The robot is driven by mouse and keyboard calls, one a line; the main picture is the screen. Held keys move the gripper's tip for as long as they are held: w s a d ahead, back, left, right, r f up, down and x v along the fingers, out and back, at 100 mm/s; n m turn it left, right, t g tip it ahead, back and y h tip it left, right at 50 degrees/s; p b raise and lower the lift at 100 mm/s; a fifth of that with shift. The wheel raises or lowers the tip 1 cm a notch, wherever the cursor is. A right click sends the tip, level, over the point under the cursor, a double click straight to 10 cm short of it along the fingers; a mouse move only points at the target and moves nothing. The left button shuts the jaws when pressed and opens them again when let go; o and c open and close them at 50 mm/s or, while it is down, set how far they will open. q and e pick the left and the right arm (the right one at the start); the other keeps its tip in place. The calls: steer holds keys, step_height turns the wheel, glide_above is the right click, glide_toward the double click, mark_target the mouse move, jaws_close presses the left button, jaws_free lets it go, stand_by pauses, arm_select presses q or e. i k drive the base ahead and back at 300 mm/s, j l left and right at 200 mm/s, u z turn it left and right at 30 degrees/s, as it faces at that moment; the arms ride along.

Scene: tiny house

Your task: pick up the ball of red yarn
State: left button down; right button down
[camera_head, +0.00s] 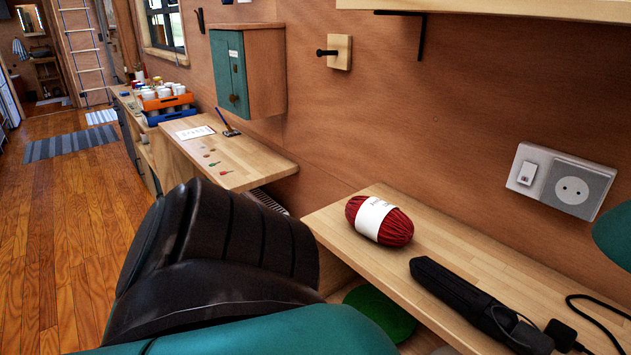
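The ball of red yarn (399,229) lies on its side on a light wooden shelf (440,262), right of the picture's middle. A white paper band wraps its left part. The yarn is free, with no gripper touching it. A large black and teal part of my own arm fills the lower middle of the view, left of the shelf. No gripper fingers show in this view.
A black elongated device (462,300) with a cable lies on the shelf, nearer than the yarn. A white wall socket (561,181) is above. A teal-doored cabinet (235,73) hangs over a second wooden counter (225,148). Open wooden floor (60,240) lies left.

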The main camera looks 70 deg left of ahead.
mark_target(384, 223)
steer(key=u, duration=1.95)
